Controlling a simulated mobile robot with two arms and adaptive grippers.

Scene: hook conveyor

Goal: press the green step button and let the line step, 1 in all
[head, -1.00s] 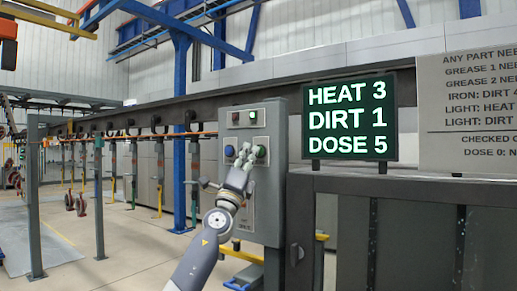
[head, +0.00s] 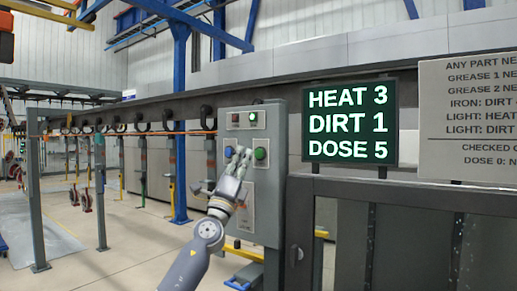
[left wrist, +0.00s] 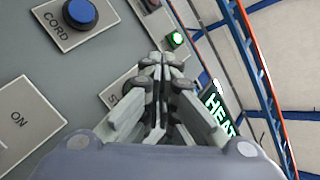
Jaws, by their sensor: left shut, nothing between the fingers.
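The grey control panel (head: 236,205) stands in the middle of the head view. The green step button (head: 261,153) is on its right side, uncovered there. A blue button (head: 229,151) is to its left. My left gripper (head: 240,153) is shut and empty, with its fingertips in front of the panel between the two buttons. In the left wrist view the shut fingers (left wrist: 160,62) hide most of the step button and its label. The blue button (left wrist: 81,13) marked CORD shows at the top left. My right gripper is in neither view.
A green lamp (head: 252,117) is lit on the panel, also in the left wrist view (left wrist: 176,39). A display (head: 349,122) reads HEAT 3, DIRT 1, DOSE 5. Hooks hang along the overhead rail (head: 75,116) at left.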

